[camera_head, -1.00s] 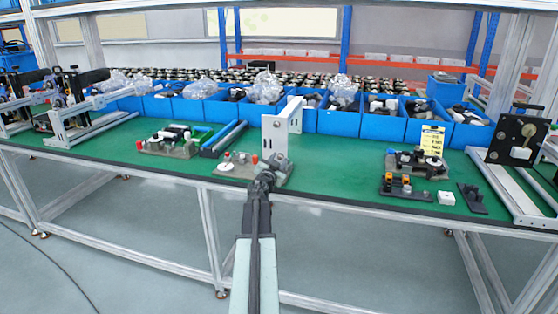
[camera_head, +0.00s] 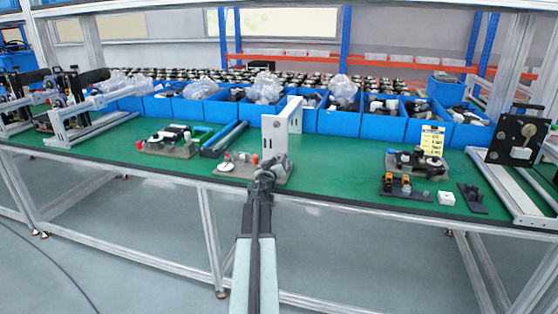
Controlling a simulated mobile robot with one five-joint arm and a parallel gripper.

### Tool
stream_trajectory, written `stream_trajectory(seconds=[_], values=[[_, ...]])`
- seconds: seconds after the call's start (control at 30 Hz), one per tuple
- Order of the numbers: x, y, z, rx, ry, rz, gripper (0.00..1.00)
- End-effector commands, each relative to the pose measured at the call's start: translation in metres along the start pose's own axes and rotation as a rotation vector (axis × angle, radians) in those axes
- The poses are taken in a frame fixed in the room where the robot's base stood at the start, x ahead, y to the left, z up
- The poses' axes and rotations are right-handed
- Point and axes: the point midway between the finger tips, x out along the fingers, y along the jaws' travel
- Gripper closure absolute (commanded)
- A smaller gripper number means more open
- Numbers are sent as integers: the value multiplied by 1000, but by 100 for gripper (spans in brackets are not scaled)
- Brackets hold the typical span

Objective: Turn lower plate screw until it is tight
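A white upright plate (camera_head: 277,135) with slots stands on a grey base (camera_head: 234,170) near the front edge of the green workbench (camera_head: 330,172). A small dark spot shows low on the plate's left face, perhaps a screw; it is too small to be sure. My gripper (camera_head: 270,166) is at the end of my arm, just below and in front of the plate, over the base's right part. The fingers are too small and dark to tell open from shut, or whether they touch anything. The gripper hides part of the plate's foot.
Red and white knobs (camera_head: 227,160) sit on the base left of my gripper. Fixtures stand left (camera_head: 168,143) and right (camera_head: 417,160). Blue bins (camera_head: 338,121) line the back. The green surface between the plate and the right fixture is clear.

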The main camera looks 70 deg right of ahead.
Motion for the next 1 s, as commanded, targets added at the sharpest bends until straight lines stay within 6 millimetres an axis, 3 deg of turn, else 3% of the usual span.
stream_trajectory(seconds=[0.03, 0.1, 0.13, 0.33, 0.73, 1.0], values=[[0, 0, 0, 0, 0, 0, 79], [0, 0, 0, 1, 0, 0, 99], [0, 0, 0, 1, 0, 0, 100], [0, 0, 0, 62, 0, 0, 100], [1, 0, 0, 797, 0, 0, 100], [1, 0, 0, 855, 0, -1, 100]])
